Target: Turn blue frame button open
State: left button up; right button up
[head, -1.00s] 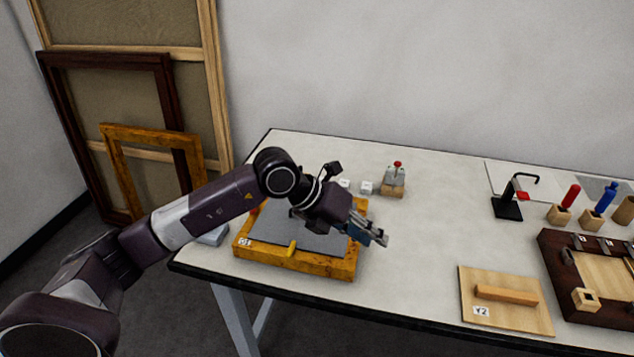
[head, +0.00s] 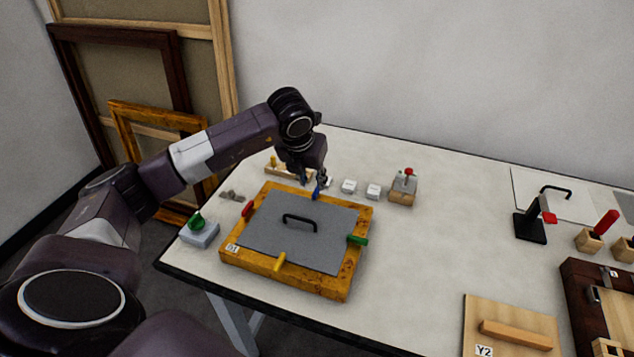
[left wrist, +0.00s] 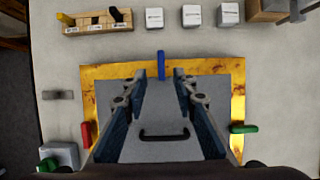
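The gold frame (head: 359,276) lies flat on the table with a grey panel (head: 265,235) and a black handle (head: 299,222) in it. The blue frame button (head: 317,192) sits at the middle of the frame's far side. In the left wrist view the blue button (left wrist: 161,64) points across that side toward the panel. My left gripper (head: 315,184) is above it, pointing down. In the left wrist view its open fingertips (left wrist: 160,72) stand on either side of the blue button, with gaps visible. Whether they reach its height is unclear. My right gripper is not in view.
Other buttons on the frame are red (head: 247,209), green (head: 357,240) and yellow (head: 279,262). Behind the frame are a wooden rack (left wrist: 98,22), white blocks (head: 349,186) and a wooden block with a red knob (head: 403,188). A green-knobbed box (head: 200,235) stands left.

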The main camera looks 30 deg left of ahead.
aim_at(316, 190)
pick_arm(q)
jog(key=x, duration=0.4)
jog(key=shift+w+d+p, duration=0.15)
jog(key=shift+p, duration=0.25)
jog(key=shift+w+f, duration=0.1)
jog(key=shift+f, duration=0.25)
jog(key=c, duration=0.6)
grip_shut()
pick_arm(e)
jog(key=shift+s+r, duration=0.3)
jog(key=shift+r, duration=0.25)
